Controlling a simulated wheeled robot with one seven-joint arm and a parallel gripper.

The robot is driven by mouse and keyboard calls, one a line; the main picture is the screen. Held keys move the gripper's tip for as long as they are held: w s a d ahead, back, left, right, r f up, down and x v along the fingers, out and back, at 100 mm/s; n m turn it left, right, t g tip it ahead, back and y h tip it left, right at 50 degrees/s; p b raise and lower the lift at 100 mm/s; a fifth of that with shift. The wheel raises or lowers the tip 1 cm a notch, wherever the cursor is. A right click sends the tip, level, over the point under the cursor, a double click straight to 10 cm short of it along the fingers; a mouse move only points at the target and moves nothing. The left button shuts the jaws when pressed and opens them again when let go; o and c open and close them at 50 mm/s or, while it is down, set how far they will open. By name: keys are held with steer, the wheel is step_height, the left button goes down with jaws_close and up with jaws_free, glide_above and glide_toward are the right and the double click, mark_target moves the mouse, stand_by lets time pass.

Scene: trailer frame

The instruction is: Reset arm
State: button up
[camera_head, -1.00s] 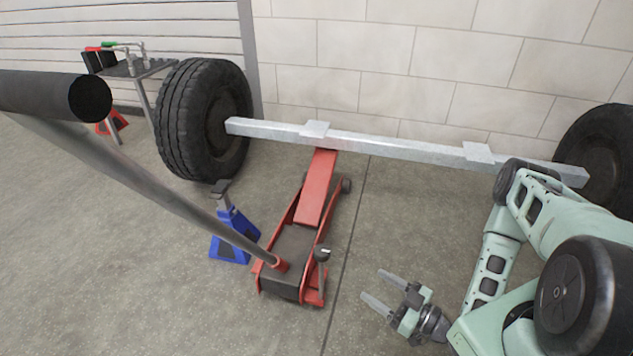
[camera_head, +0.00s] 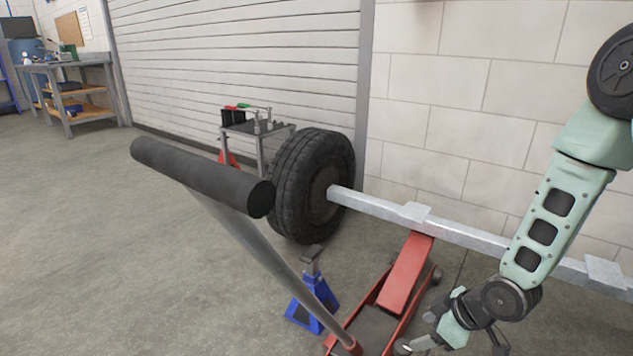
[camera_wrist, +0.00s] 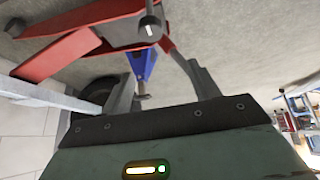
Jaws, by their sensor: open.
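My gripper (camera_head: 452,338) hangs low at the lower right of the head view, in front of the red floor jack (camera_head: 408,268). In the wrist view its two fingers (camera_wrist: 162,78) stand apart with nothing between them. The arm hangs down from the upper right, bent at the wrist. The jack's red frame also shows in the wrist view (camera_wrist: 62,52), beyond the fingers. The fingertips are partly cut off or hard to make out in the head view.
The jack's long handle has a black grip (camera_head: 200,178) reaching toward me. A blue jack stand (camera_head: 312,300) stands left of the jack. A grey axle beam (camera_head: 460,232) with a tire (camera_head: 310,185) lies behind. A small tool cart (camera_head: 258,130) stands farther back. The floor at left is clear.

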steer(key=s+a+r+m+g+h, duration=0.1)
steer(key=s+a+r, duration=0.25)
steer(key=r, duration=0.25)
steer(key=s+a+r+g+h, duration=0.1)
steer(key=s+a+r+h, duration=0.1)
steer(key=s+r, duration=0.35)
steer(key=s+a+r+m+g+h+p, duration=0.1)
steer(key=s+a+r+m+g, duration=0.15)
steer(key=s+r, duration=0.95)
step_height(320, 180, up, 37)
steer(key=s+p, duration=0.1)
steer(key=p, duration=3.7)
steer(key=shift+s+a, duration=0.35)
